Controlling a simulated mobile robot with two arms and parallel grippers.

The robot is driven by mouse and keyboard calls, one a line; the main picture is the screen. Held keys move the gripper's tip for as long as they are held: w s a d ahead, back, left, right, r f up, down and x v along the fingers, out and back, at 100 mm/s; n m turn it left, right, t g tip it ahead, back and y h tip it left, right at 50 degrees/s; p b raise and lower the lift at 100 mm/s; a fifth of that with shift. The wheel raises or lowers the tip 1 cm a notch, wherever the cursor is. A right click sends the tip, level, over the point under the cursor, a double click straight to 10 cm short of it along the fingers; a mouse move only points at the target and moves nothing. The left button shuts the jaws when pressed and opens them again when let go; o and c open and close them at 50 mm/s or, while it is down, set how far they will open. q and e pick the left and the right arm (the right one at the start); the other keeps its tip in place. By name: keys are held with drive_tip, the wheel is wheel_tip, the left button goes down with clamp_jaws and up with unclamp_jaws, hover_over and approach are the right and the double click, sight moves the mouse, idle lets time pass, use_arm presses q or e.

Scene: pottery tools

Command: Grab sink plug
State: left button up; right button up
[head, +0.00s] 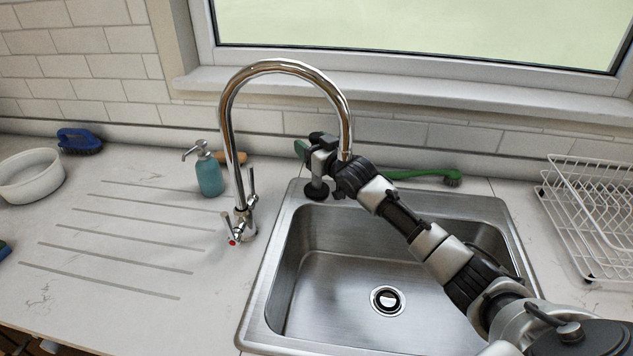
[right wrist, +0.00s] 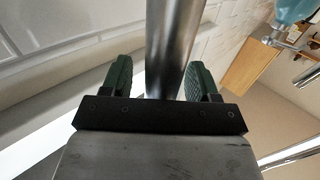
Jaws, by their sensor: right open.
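My right gripper (head: 303,149) is at the back left of the sink, behind the tap's arched spout. It also shows in the right wrist view (right wrist: 161,82), open, with green finger pads apart. The shiny tap spout (right wrist: 172,45) shows between the pads there; I cannot tell if they touch it. A small black round piece (head: 317,191) shows at the sink's back left rim, just below the gripper. It may be the sink plug, but I cannot tell for sure. My left gripper is not in view.
The steel sink (head: 272,290) lies under my right arm. The tap (head: 240,215) stands at its left. A teal soap bottle (head: 209,175) is farther left, and a green brush (head: 415,173) lies behind the sink. A white dish rack (head: 600,215) is at the right.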

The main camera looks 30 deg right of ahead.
drive_tip(key=shift+s+r, duration=0.1)
clamp_jaws()
drive_tip(key=shift+r, duration=0.1)
idle(0.4)
